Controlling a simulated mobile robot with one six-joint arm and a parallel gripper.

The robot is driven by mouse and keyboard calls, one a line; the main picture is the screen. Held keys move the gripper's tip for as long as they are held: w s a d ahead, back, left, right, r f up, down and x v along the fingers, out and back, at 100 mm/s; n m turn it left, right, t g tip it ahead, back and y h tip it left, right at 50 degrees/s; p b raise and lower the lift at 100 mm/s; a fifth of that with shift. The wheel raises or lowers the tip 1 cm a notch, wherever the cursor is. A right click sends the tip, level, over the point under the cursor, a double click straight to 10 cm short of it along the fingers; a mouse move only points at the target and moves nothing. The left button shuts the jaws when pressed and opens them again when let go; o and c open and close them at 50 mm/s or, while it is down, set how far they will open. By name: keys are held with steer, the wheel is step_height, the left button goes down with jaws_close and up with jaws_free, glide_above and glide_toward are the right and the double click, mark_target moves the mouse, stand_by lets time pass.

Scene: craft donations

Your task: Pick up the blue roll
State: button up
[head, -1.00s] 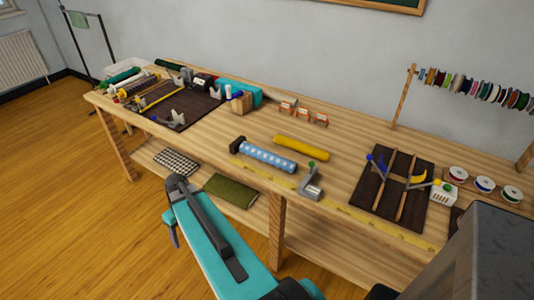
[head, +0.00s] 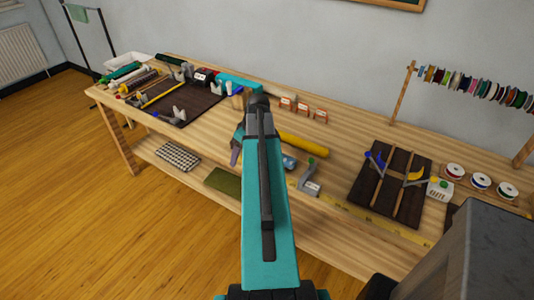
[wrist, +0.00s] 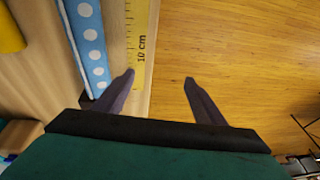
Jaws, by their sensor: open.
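The blue roll with white dots (wrist: 90,42) lies on the wooden table, left of my gripper in the wrist view. In the head view only its right end (head: 289,162) shows; my arm hides the rest. My gripper (wrist: 160,80) is open and empty, its fingers apart over the table's front edge and the floor. The left finger is near the roll's lower end but beside it, not around it. In the head view one purple finger shows left of my arm.
A yellow roll (head: 304,144) lies behind the blue one. A grey metal holder with a green knob (head: 307,180) stands close to its right. A yellow measuring tape (wrist: 139,45) runs along the table's front edge. A dark slatted board (head: 392,190) lies farther right.

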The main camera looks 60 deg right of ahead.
steer(key=s+d+r+t+h, duration=0.1)
steer(key=s+d+r, duration=0.8)
steer(key=s+d, duration=0.1)
steer(key=shift+d+p, duration=0.35)
steer(key=shift+w+f, duration=0.1)
steer(key=shift+p+x, duration=1.15)
steer(key=shift+x, duration=3)
steer(key=shift+w+f, duration=0.1)
steer(key=shift+w, duration=0.05)
steer(key=shift+d+p+x, duration=0.2)
steer(key=shift+p+x, duration=0.85)
steer(key=shift+x, duration=0.25)
steer(key=shift+p+x, duration=0.35)
steer(key=shift+x, duration=0.8)
